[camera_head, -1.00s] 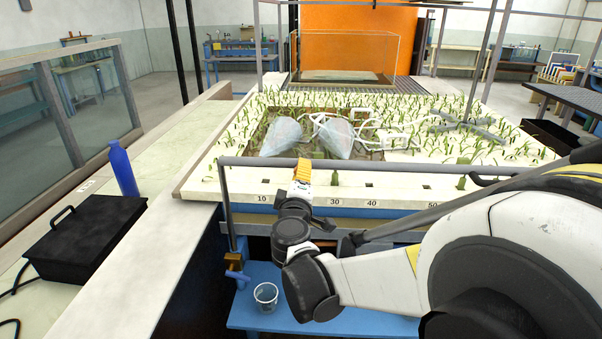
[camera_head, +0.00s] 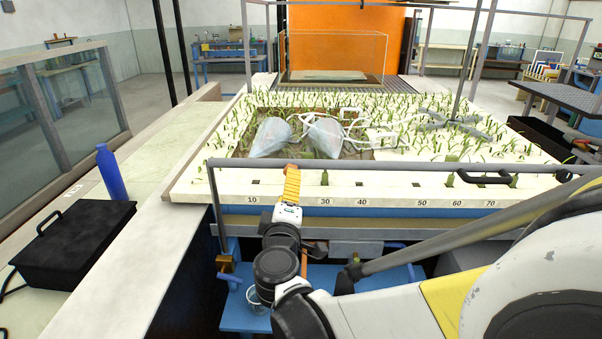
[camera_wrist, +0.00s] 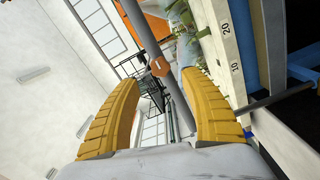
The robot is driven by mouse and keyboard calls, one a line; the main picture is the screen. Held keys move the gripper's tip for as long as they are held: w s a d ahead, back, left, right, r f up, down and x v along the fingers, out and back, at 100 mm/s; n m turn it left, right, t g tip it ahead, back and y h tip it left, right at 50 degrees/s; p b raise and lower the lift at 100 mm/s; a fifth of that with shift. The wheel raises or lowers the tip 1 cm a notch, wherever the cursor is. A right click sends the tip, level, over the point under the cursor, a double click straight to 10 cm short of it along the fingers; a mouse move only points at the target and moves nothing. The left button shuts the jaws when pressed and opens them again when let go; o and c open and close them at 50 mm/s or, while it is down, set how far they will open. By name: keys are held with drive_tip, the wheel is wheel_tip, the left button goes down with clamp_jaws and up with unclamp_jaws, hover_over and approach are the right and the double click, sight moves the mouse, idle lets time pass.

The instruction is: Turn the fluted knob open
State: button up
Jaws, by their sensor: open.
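I cannot clearly make out a fluted knob in either view. A brass tap fitting (camera_head: 225,263) with a blue lever (camera_head: 229,277) sits low at the flume's front left corner; its details are too small to tell. My gripper (camera_head: 291,170) is up at the front rail, above and to the right of that fitting. In the wrist view its yellow fingers (camera_wrist: 160,80) stand apart with nothing held. A small orange-brown hexagonal piece (camera_wrist: 159,67) shows on a grey bar between the fingertips, beyond them; I cannot tell whether it is the knob.
A grey rail (camera_head: 390,165) runs along the flume's front above a numbered edge (camera_head: 400,200). A clear cup (camera_head: 257,300) on the blue shelf (camera_head: 238,318) is partly hidden by my wrist. A black case (camera_head: 75,240) and blue bottle (camera_head: 111,172) stand at left.

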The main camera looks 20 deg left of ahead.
drive_tip(key=v, duration=0.4)
drive_tip(key=shift+s, duration=0.25)
drive_tip(key=shift+d, duration=0.15)
drive_tip(key=d+f+m+g+h, duration=0.1)
drive_tip(key=d+m+g+h, duration=0.6)
drive_tip(key=d, duration=1.8)
drive_tip(key=s+d+f+m+g+y, duration=0.1)
drive_tip(key=s+d+f+m, duration=0.2)
drive_tip(key=s, duration=0.6)
drive_tip(key=s+d+f+m+g+y, duration=0.1)
drive_tip(key=s+d+f+m+g, duration=0.1)
drive_tip(key=s+d+f+m, duration=0.2)
drive_tip(key=s+d+m, duration=0.3)
drive_tip(key=s+d, duration=0.2)
drive_tip(key=shift+d+m+y, duration=0.3)
